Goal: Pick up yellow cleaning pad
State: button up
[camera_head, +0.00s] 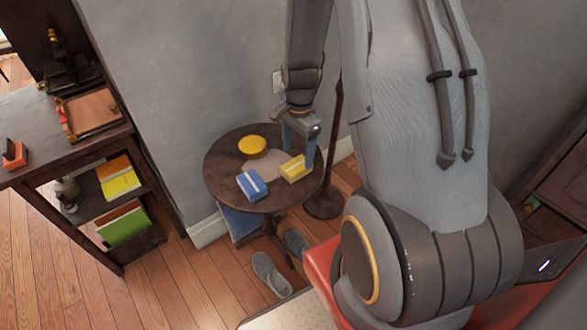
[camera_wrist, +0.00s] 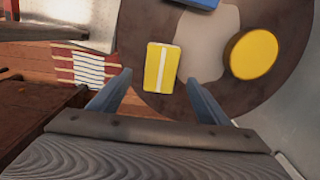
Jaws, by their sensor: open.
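The yellow cleaning pad (camera_head: 296,168) is a small yellow block with a pale stripe, lying on the right part of the round dark table (camera_head: 222,186). In the wrist view the pad (camera_wrist: 161,68) lies beyond and between the two blue-grey fingers of my gripper (camera_wrist: 156,92). In the head view my gripper (camera_head: 299,146) hangs over the table's right side, close to the pad. The fingers are apart with nothing held between them. I cannot tell the exact height of the fingertips over the table.
A blue block with a white stripe (camera_head: 252,184) and a round yellow object (camera_head: 252,147) share the tabletop. A dark shelf (camera_head: 75,157) with books stands at left. A dark pole (camera_head: 331,150) stands right of the table. Slippers (camera_head: 271,274) lie on the floor. A grey wall is behind.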

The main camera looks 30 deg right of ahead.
aim_at(296, 165)
jog(key=shift+w+a+f+p, duration=0.1)
jog(key=shift+f+p, duration=0.2)
jog(key=shift+f, duration=1.95)
jog(key=shift+c, duration=0.2)
jog(key=c, duration=1.2)
jog(key=shift+r, duration=0.15)
notch_tip(296, 165, up, 10)
jog(key=shift+b, duration=0.4)
